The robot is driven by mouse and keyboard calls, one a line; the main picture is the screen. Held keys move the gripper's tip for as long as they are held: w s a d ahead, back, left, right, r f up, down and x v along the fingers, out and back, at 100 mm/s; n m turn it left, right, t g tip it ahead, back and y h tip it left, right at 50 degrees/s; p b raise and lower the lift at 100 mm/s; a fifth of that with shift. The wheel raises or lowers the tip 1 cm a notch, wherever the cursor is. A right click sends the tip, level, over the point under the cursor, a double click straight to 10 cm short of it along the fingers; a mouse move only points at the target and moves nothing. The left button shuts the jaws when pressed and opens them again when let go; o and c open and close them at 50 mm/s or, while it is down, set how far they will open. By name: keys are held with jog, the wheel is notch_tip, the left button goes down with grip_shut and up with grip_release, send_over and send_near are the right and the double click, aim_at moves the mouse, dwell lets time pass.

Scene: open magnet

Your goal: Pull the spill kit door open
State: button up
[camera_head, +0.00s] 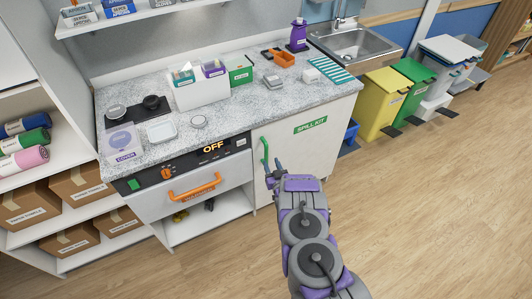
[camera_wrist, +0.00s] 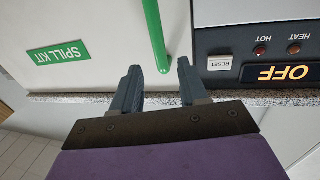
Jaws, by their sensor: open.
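The spill kit door (camera_head: 318,153) is a white cabinet panel with a green SPILL KIT label, and it looks closed. Its green vertical bar handle (camera_head: 265,151) is near the door's left edge. My gripper (camera_head: 272,172) is at the lower part of the handle. In the wrist view, which is turned upside down, my gripper (camera_wrist: 160,66) is open. One end of the green handle (camera_wrist: 154,30) lies between its fingertips, with a gap on each side. The label (camera_wrist: 58,53) also shows there.
Left of the door is a drawer unit with an orange handle (camera_head: 194,188) and a control panel (camera_head: 188,160) reading OFF. The speckled countertop (camera_head: 235,108) above holds several items. Yellow (camera_head: 380,103) and green bins stand at right. The wood floor in front is clear.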

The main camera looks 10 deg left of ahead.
aim_at(267, 152)
jog(key=b+x, duration=0.1)
jog(key=x, duration=0.6)
jog(key=shift+f+b, duration=0.15)
jog(key=shift+b, duration=0.2)
jog(key=shift+x, duration=0.85)
grip_shut()
